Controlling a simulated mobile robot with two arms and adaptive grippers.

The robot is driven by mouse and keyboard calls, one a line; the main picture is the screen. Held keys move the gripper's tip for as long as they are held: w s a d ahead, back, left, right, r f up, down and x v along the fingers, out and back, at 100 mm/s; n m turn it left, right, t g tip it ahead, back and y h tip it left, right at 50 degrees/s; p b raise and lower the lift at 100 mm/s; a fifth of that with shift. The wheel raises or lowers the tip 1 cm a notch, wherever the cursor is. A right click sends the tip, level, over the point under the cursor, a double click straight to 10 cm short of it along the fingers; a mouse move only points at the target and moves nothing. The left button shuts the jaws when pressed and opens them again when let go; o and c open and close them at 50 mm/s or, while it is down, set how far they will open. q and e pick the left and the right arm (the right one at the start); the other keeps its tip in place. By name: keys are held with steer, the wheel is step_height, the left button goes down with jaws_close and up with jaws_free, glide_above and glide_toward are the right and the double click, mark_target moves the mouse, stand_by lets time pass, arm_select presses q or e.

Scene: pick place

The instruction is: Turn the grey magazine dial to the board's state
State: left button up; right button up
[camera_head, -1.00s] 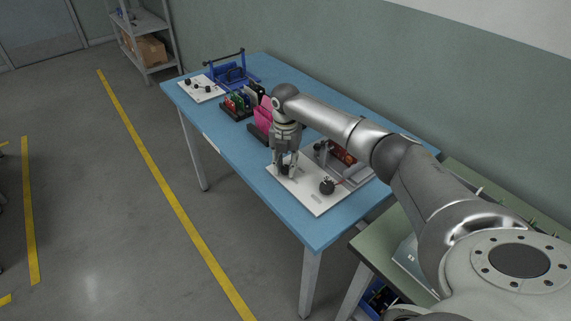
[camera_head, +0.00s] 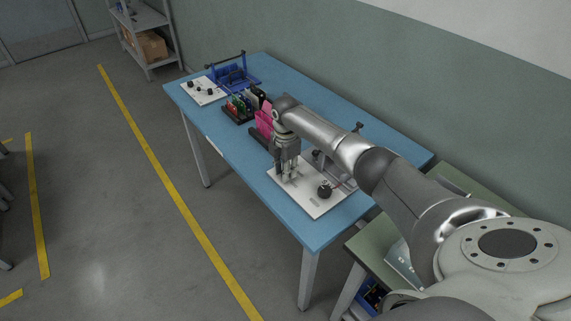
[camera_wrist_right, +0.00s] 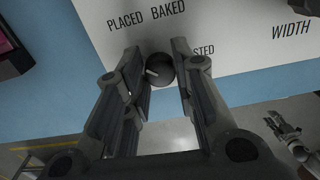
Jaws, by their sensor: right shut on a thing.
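The dark grey round dial (camera_wrist_right: 160,69) sits on a white panel (camera_wrist_right: 112,40) in the right wrist view, with a short pale mark near its left side. The words PLACED, BAKED and a partly covered one ending in STED are printed around it. My right gripper (camera_head: 287,178) reaches down to the panel (camera_head: 313,208) in the head view. Its fingers (camera_wrist_right: 165,72) are on both sides of the dial and shut on it; the dial is mostly hidden in the head view. What looks like my left gripper (camera_wrist_right: 286,130) shows small over the floor; its jaws are unclear.
A black knob (camera_head: 325,190) stands on the same panel, right of my gripper. Along the blue table (camera_head: 235,155) are a pink item (camera_head: 264,124), a dark rack of coloured pieces (camera_head: 238,107), a blue frame (camera_head: 233,77) and another white panel (camera_head: 203,97). A green table (camera_head: 372,246) adjoins.

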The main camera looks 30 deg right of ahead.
steer(key=m+p, duration=0.3)
steer(key=m, duration=0.3)
steer(key=shift+r, duration=0.1)
steer(key=m+p, duration=0.1)
steer(key=m, duration=0.3)
steer(key=shift+p, duration=0.3)
steer(key=m+p, duration=0.1)
steer(key=m, duration=0.2)
steer(key=shift+m, duration=0.4)
steer(key=m+p, duration=0.1)
steer(key=m, duration=0.2)
steer(key=shift+m, duration=0.3)
steer(key=m+p, duration=0.1)
steer(key=m, duration=0.2)
steer(key=shift+s+m, duration=0.1)
steer(key=shift+m, duration=0.2)
steer(key=m, duration=0.3)
steer(key=shift+m+p, duration=0.35)
steer(key=shift+m, duration=1.45)
steer(key=shift+f, duration=0.2)
